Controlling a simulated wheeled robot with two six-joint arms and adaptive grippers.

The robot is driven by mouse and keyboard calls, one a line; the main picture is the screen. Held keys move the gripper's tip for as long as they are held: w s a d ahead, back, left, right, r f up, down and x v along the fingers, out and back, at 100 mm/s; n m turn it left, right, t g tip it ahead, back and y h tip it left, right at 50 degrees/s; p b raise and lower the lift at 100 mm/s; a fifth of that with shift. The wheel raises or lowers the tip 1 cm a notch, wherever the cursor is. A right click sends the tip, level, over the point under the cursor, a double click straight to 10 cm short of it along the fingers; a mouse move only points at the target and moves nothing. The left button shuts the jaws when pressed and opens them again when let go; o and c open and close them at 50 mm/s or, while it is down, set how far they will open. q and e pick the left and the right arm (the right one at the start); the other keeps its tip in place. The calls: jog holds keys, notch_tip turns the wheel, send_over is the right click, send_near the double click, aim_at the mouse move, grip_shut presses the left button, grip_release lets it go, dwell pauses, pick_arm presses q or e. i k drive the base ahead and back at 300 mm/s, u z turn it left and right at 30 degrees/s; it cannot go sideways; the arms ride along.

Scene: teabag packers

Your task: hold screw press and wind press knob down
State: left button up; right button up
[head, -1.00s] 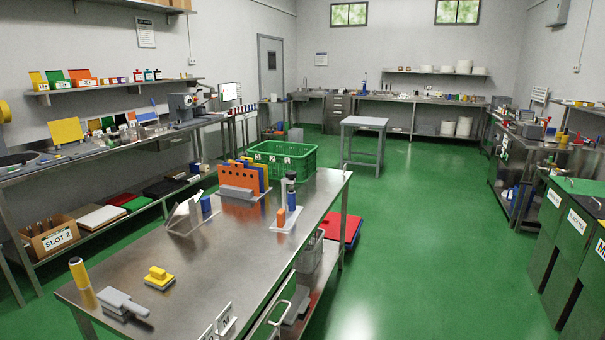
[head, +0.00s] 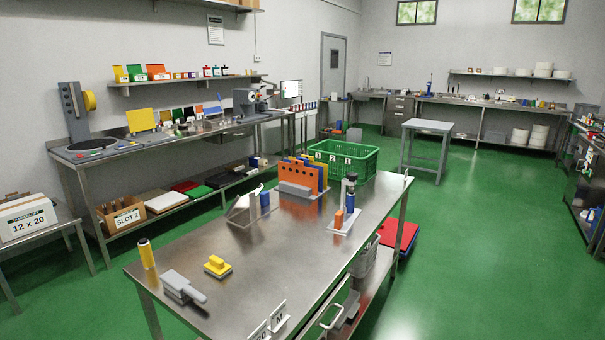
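I cannot make out for sure which thing is the screw press. A grey machine (head: 250,101) with small round parts stands at the far end of the left wall bench; its details are too small to tell whether it has a press knob. A grey upright with a yellow disc (head: 89,101) stands at the near end of that bench, beside a flat round plate (head: 90,146). A small blue upright thing (head: 429,84) stands on the back bench, too far to tell. Neither of my grippers is in view.
A steel table (head: 250,262) fills the front, with a yellow block (head: 217,266), a grey handled tool (head: 183,287) and an orange rack (head: 297,178). A green crate (head: 342,158) is behind it. A stool (head: 427,127) stands on open green floor at right.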

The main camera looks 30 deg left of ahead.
aim_at(352, 176)
jog(key=i, duration=3.85)
jog(key=u, duration=3)
